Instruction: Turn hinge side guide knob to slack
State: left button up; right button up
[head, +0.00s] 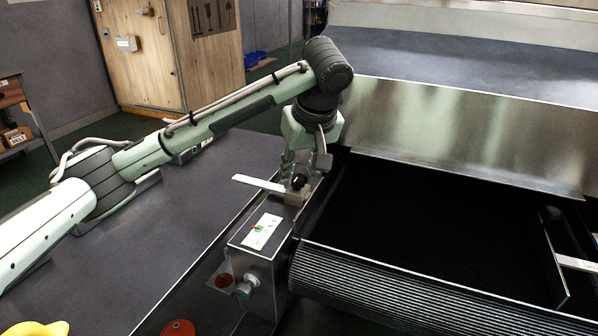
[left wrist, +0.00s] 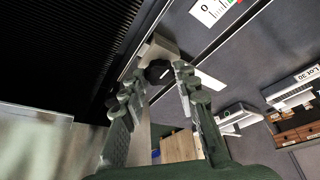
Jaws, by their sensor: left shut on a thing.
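The guide knob (head: 298,181) is small and black with a white line on it. In the left wrist view, the knob (left wrist: 158,72) shows between the two fingertips (left wrist: 160,78). A white label plate (head: 262,231) with green and red marks lies on the box top nearer to me; its writing is too small to read. My right gripper is not in view.
A pale flat strip (head: 258,183) sticks out left of the knob. The ribbed black belt (head: 420,215) and an upright steel plate (head: 450,125) lie to the right. A grey round knob (head: 246,284) is on the box front. The grey surface (head: 150,235) at left is largely clear.

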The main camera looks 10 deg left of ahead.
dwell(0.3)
pick_arm(q)
jog(key=o, duration=1.2)
jog(key=shift+c, duration=0.2)
jog(key=v, duration=1.2)
